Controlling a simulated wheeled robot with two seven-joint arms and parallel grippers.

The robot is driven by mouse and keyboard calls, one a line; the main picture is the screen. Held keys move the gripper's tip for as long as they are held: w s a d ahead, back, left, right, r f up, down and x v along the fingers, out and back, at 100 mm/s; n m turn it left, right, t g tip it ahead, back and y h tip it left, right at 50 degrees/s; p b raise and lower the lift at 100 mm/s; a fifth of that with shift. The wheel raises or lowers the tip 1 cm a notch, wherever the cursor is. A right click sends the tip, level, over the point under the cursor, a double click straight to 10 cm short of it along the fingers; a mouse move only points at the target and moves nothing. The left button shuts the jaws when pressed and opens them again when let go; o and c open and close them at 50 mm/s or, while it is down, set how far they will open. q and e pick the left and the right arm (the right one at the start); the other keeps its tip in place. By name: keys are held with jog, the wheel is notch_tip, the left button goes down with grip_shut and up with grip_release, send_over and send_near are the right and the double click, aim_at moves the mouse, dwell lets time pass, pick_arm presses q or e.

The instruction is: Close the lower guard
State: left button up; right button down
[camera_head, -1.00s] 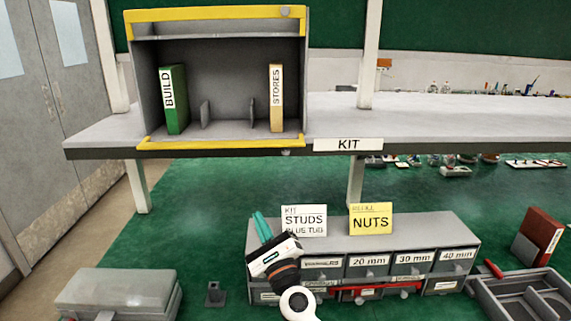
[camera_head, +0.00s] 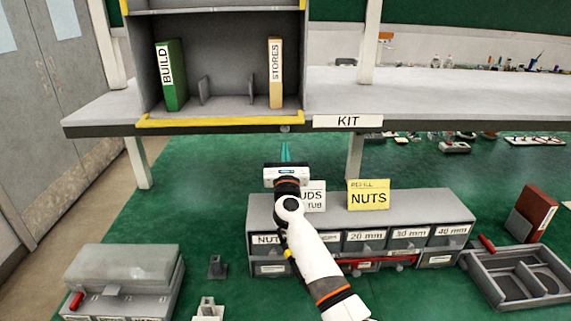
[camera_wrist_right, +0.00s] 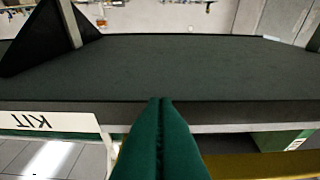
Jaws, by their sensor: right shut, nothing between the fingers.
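The lower guard appears to be the yellow strip (camera_head: 215,118) along the bottom front edge of the open grey cabinet (camera_head: 222,60); a small grey knob (camera_head: 285,128) sits near its right end. My right gripper (camera_head: 285,152) is shut and empty, its green fingers pointing up just below that knob. In the right wrist view the shut fingers (camera_wrist_right: 160,102) overlap the shelf's front edge, and the yellow strip (camera_wrist_right: 262,166) lies to their lower right. Contact cannot be told. My left gripper is not in view.
The cabinet holds a green BUILD binder (camera_head: 172,75) and a tan STORES binder (camera_head: 275,72). It stands on a shelf (camera_head: 450,98) with a KIT label (camera_head: 347,121). Below are a drawer unit (camera_head: 405,203), two sign cards and a grey tray (camera_head: 520,283).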

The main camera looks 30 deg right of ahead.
pick_arm(q)
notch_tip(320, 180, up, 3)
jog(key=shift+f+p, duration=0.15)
jog(key=shift+p, duration=0.6)
pick_arm(e)
jog(key=r, duration=0.3)
jog(key=shift+s+a+r, duration=0.15)
jog(key=shift+s, duration=0.15)
jog(key=shift+w, duration=0.1)
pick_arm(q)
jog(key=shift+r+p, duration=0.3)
pick_arm(e)
jog(key=shift+s+a+r, duration=0.1)
jog(key=shift+s+r, duration=0.05)
jog(key=shift+s, duration=0.05)
